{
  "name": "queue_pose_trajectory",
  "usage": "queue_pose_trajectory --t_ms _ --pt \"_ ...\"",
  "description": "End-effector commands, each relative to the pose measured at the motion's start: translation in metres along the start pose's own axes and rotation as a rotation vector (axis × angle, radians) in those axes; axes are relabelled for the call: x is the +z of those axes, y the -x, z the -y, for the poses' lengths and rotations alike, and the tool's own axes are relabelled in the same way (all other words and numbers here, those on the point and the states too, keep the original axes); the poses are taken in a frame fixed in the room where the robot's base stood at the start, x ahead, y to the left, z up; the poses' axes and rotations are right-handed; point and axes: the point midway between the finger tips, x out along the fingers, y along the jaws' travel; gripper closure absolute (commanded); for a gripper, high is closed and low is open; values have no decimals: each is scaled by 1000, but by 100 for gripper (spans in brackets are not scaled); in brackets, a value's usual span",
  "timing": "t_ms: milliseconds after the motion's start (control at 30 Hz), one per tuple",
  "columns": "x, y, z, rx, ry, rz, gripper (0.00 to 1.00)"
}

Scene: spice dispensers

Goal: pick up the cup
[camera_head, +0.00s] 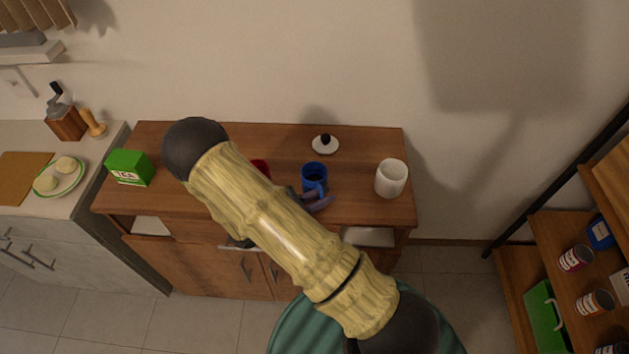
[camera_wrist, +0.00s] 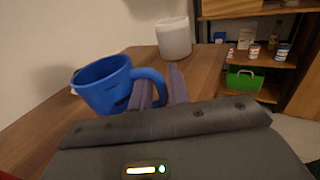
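A blue cup (camera_head: 314,178) stands upright on the wooden cabinet top, to the right of my arm in the head view. In the wrist view the blue cup (camera_wrist: 98,88) is at the left, with its handle toward the right. My gripper (camera_wrist: 162,88) is at this handle. In the head view my gripper (camera_head: 319,204) is just in front of the cup, partly hidden by my arm.
A white cup-like container (camera_head: 391,179) stands to the right. A white lid with a black knob (camera_head: 325,145) lies behind. A red object (camera_head: 262,167) is mostly hidden by my arm. A green box (camera_head: 129,168) stands at the cabinet's left end. Shelves (camera_head: 561,231) stand at the right.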

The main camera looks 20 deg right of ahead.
Motion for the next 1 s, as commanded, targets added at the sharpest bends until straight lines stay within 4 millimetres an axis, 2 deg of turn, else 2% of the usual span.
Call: queue_pose_trajectory --t_ms 33,133,667,1000 --pt "0 0 0 0 0 0 82" --pt "0 0 0 0 0 0 100" --pt "2 0 0 0 -1 1 100" --pt "19 0 0 0 -3 2 100"
